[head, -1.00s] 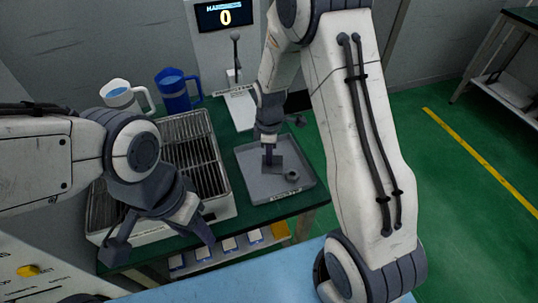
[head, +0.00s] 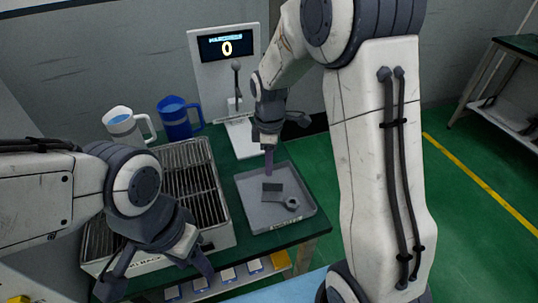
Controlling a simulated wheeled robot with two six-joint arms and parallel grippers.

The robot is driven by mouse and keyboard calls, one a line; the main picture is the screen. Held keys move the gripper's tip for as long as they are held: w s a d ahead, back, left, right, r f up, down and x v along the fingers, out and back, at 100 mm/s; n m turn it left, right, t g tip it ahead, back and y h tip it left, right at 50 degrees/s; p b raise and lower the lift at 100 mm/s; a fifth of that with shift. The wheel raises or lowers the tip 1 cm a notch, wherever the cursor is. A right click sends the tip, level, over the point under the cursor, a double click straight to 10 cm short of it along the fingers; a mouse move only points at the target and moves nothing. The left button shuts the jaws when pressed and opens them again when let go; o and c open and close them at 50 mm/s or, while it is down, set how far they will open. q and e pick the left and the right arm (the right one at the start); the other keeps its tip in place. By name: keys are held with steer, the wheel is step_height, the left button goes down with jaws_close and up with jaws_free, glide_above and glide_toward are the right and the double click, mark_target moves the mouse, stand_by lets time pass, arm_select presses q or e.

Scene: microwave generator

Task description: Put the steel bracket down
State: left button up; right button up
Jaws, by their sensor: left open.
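The steel bracket (head: 272,188), a small dark piece, lies in the grey tray (head: 250,218) on the green table. A grey ring-ended part (head: 291,203) lies beside it, touching or very close. My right gripper (head: 268,172) points down above the tray, just behind the bracket and apart from it. Its fingers show edge-on, so their gap is hidden. My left gripper (head: 155,277) is open and empty at the front left, in front of the slatted metal rack.
The slatted rack (head: 224,238) stands left of the tray. A white jug (head: 120,128) and a blue jug (head: 175,122) stand behind it. A hardness tester (head: 213,75) with a display reading 0 stands at the back. Small items line a shelf below the table.

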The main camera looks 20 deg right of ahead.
steer(key=s+a+r+m, duration=0.2)
steer(key=s+a+r, duration=0.5)
steer(key=s+a, duration=0.25)
steer(key=s+a+m+y, duration=0.1)
steer(key=s+m, duration=0.3)
steer(key=s, duration=1.1)
steer(key=shift+a+r+m, duration=0.15)
steer(key=shift+a+m, duration=0.15)
steer(key=shift+a, duration=0.3)
